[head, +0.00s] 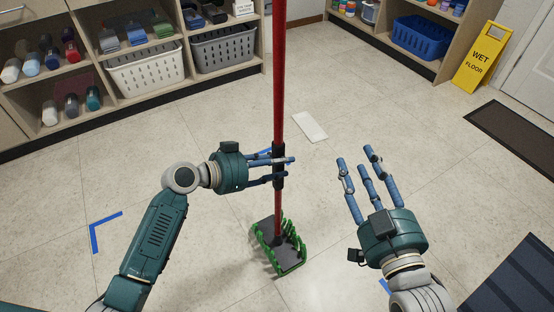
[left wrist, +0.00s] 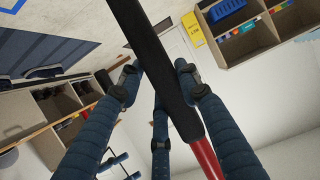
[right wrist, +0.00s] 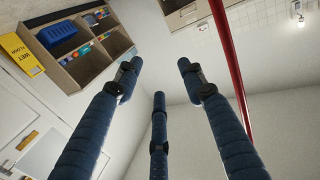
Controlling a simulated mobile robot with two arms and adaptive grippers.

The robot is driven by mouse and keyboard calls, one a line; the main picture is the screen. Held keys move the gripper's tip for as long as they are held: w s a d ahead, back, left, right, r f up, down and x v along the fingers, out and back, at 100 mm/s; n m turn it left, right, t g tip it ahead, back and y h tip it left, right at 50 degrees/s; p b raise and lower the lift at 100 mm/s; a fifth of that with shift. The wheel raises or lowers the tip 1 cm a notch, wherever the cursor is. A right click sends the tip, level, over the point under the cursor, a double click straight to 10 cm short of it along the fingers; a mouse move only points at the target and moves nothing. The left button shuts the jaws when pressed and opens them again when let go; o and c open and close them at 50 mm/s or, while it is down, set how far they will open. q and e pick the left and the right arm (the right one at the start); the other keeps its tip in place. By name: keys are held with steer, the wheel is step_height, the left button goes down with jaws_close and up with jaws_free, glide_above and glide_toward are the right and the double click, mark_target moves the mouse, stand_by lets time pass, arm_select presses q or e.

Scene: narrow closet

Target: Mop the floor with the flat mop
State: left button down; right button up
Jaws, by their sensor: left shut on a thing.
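The flat mop stands upright, with a red pole (head: 279,70) and a black grip sleeve (head: 278,151). Its head (head: 279,248) is a dark grey plate with a green fringed edge, low at the floor in the middle of the head view. My left gripper (head: 276,170) is shut on the black sleeve, which also crosses between its fingers in the left wrist view (left wrist: 160,70). My right gripper (head: 366,165) is open and empty, to the right of the pole and apart from it. The red pole also shows in the right wrist view (right wrist: 232,60).
A white flat piece (head: 310,127) lies on the tiled floor beyond the mop. Blue tape (head: 98,232) marks the floor at left. Shelves with baskets (head: 146,72) line the back. A yellow wet-floor sign (head: 482,58), dark mat (head: 515,135) and blue mat (head: 515,280) are at right.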

steer(key=shift+s+d+f+g+h+p, duration=1)
steer(key=shift+s+f+g, duration=1.45)
steer(key=shift+f, duration=1.7)
steer(key=shift+s+d+f+g+h+p, duration=0.4)
steer(key=shift+s+d+f+g+p, duration=0.7)
steer(key=shift+s+f+g, duration=2.2)
arm_select(q)
steer(key=s+d+p, duration=0.3)
steer(key=s+d, duration=0.7)
steer(key=s, duration=0.4)
steer(key=shift+s+d, duration=0.25)
steer(key=shift+s, duration=0.05)
arm_select(e)
steer(key=s+d+f+g+h, duration=0.1)
steer(key=s+d+f+g, duration=0.1)
steer(key=s, duration=0.5)
steer(key=shift+s+d+f+m, duration=0.4)
steer(key=shift+d+f, duration=0.35)
steer(key=shift+f, duration=0.35)
